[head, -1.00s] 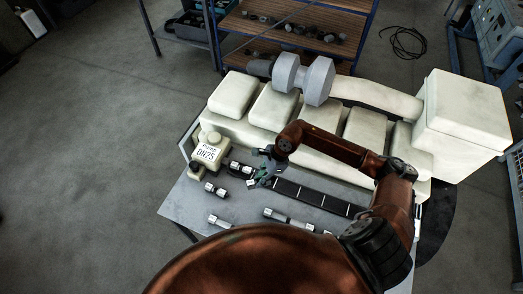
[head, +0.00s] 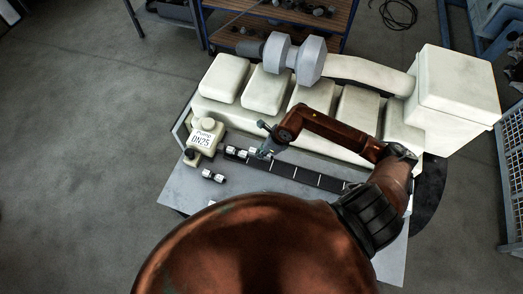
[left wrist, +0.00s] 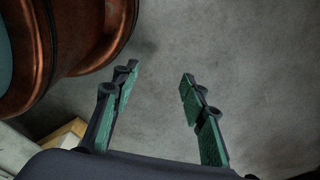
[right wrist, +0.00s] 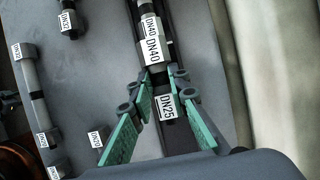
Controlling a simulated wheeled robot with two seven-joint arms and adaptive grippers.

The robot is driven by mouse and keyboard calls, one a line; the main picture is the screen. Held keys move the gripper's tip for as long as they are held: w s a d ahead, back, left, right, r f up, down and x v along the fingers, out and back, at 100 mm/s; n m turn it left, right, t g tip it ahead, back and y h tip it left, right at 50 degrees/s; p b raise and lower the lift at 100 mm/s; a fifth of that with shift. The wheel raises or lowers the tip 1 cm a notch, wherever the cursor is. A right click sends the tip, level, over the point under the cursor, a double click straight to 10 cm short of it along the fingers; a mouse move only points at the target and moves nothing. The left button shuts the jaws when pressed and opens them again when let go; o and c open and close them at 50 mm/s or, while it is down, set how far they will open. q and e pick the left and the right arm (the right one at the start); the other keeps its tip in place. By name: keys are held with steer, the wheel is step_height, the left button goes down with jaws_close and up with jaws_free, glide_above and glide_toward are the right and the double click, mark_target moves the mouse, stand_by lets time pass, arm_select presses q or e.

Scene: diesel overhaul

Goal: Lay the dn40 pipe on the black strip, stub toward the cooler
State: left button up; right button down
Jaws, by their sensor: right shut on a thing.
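The dn40 pipe (right wrist: 154,50) has a pale end labelled DN40 and, between my fingers, an end labelled DN25 (right wrist: 166,107). My right gripper (right wrist: 163,80) is shut on its dark middle. The pipe lines up with the black strip (right wrist: 177,138), on it or just above; I cannot tell which. Another fitting labelled DN40 (right wrist: 148,18) sits end to end with it, towards the pump. In the head view my right gripper (head: 266,146) is at the left part of the strip (head: 310,181). My left gripper (left wrist: 160,82) is open and empty above bare floor.
The pump labelled DN25 (head: 203,138) stands at the strip's left end. A cream engine block (head: 270,90) runs behind the strip. Loose fittings lie in front, one small (head: 214,175) and one long labelled DN32 (right wrist: 38,100). My copper-coloured body hides the near table.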

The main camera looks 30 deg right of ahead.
step_height(320, 180, down, 2)
steer(key=shift+b, duration=0.45)
steer(key=shift+f, duration=0.25)
steer(key=shift+f+b, duration=0.6)
steer(key=shift+b, duration=0.2)
arm_select(q)
steer(key=shift+w+f+b, duration=0.25)
steer(key=shift+f+b, duration=0.15)
steer(key=shift+f, duration=0.65)
steer(key=shift+w+f+b, duration=0.25)
steer(key=shift+f+b, duration=0.15)
steer(key=shift+f, duration=0.65)
arm_select(e)
steer(key=shift+f, duration=0.9)
arm_select(q)
steer(key=shift+f, duration=0.25)
arm_select(e)
steer(key=shift+f, duration=0.1)
steer(key=c, duration=1.7)
jaws_free()
steer(key=shift+c, duration=0.2)
